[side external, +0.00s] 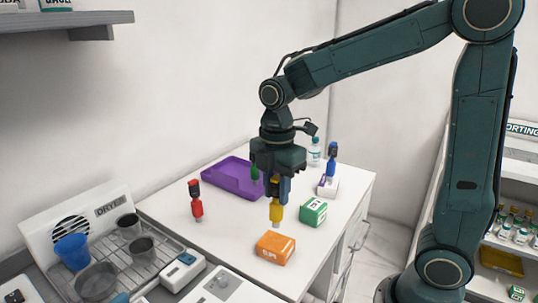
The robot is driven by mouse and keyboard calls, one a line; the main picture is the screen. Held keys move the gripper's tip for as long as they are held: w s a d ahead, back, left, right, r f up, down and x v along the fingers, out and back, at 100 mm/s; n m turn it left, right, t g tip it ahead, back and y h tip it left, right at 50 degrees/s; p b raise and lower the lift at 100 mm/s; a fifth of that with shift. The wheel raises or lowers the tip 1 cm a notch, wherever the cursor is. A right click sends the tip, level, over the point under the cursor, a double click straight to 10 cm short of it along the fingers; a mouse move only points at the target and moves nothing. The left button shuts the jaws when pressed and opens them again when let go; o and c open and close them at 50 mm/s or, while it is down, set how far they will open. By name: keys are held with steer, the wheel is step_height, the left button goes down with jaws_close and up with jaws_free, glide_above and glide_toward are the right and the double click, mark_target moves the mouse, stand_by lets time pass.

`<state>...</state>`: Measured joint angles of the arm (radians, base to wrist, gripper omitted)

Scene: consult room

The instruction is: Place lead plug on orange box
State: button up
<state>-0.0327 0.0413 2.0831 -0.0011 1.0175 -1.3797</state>
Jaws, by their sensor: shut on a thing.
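My gripper (271,185) points down over the white counter, shut on a yellow plug (276,211) with its yellow end hanging downward. The plug appears upright. The orange box (274,249) lies on the counter just below it in the picture, near the front edge. The plug's lower end shows above the box's back edge; I cannot tell its exact height or whether it is directly over the box. The upper part of the plug is partly hidden by the jaws. A red plug (197,208) and a blue plug (332,162) stand apart from my gripper.
A green box (313,212) sits right of my gripper. A white box (328,187) is under the blue plug, with a clear bottle (314,152) behind. A purple tray (225,184) lies behind left. A drying rack (142,257) with cups stands left. Bare counter surrounds the red plug.

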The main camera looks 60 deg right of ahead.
mark_target(276, 202)
steer(key=shift+f, duration=0.15)
steer(key=shift+f, duration=2)
steer(key=shift+f, duration=0.1)
steer(key=o, duration=1)
steer(key=shift+c, duration=0.2)
step_height(276, 202, up, 12)
steer(key=shift+r, duration=0.15)
